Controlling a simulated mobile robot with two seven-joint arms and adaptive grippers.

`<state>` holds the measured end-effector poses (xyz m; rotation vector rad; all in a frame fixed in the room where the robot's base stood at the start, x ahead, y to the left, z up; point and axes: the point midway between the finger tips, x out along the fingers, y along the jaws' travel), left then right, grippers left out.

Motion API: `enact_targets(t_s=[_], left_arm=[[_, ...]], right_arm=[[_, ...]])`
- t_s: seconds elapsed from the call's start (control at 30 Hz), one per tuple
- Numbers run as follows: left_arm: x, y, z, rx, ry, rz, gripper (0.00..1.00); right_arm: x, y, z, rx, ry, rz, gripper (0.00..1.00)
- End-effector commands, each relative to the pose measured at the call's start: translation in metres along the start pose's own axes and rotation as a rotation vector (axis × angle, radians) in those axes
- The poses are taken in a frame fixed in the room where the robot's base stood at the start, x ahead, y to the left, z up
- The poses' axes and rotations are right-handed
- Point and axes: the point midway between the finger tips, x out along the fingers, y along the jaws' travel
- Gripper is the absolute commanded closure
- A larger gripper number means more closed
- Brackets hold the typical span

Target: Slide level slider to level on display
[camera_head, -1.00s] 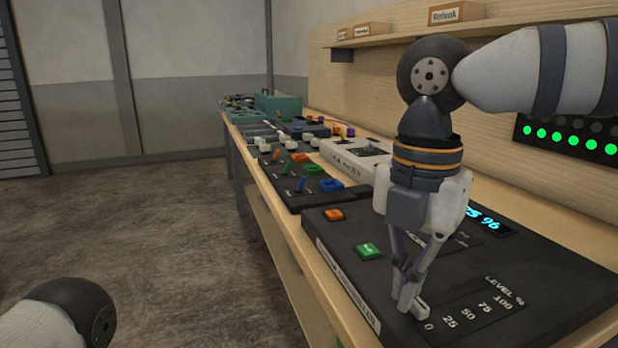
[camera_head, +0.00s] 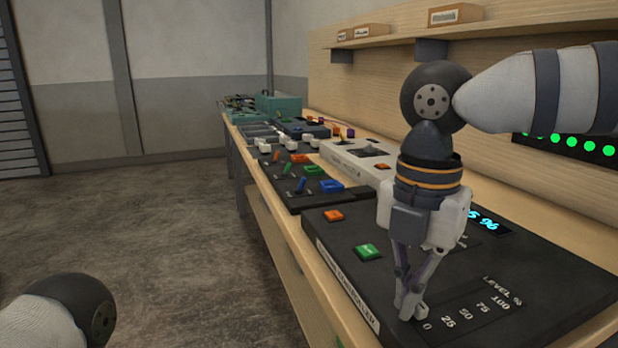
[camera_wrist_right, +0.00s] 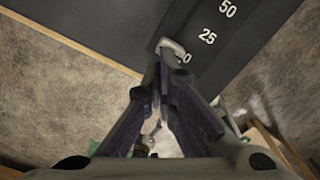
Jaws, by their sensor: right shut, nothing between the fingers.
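The black console (camera_head: 560,262) has a level scale (camera_head: 476,310) marked 0, 25, 50, 75 and 100. The blue-lit display (camera_head: 485,221) ends in "5 %"; my right arm hides its front part. The pale slider knob (camera_head: 421,312) is at the 0 end of the scale, and it also shows in the right wrist view (camera_wrist_right: 174,47) beside the 0 mark. My right gripper (camera_head: 407,307) points down with shut, empty fingers right at the knob. Whether the fingertips touch the knob, I cannot tell. My left gripper is out of view.
An orange button (camera_head: 334,215) and a green button (camera_head: 368,251) sit on the console's left side. Other panels with switches (camera_head: 312,183) stand farther along the bench. A row of green lights (camera_head: 583,146) is on the back board. Floor at left is clear.

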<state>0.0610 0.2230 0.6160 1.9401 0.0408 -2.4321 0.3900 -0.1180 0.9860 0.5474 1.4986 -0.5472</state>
Motion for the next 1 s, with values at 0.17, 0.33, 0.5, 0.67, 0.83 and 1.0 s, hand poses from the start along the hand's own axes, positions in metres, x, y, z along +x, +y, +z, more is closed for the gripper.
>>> enact_targets(t_s=[0.17,0.33,0.5,0.67,0.83,1.0], left_arm=[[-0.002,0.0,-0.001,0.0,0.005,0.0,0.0],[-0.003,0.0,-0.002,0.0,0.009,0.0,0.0],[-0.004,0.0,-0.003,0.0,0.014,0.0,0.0],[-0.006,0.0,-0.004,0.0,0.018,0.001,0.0],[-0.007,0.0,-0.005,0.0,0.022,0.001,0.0],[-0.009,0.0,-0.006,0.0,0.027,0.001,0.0]], right_arm=[[0.0,-0.002,0.004,0.0,0.0,-0.001,1.0],[0.0,-0.004,0.007,0.0,0.0,0.0,1.0],[0.0,-0.006,0.01,0.001,0.0,0.0,1.0],[0.0,-0.008,0.013,0.001,0.0,0.0,1.0],[0.0,-0.01,0.016,0.0,0.0,-0.001,1.0],[0.0,-0.012,0.02,0.001,0.0,-0.001,1.0]])
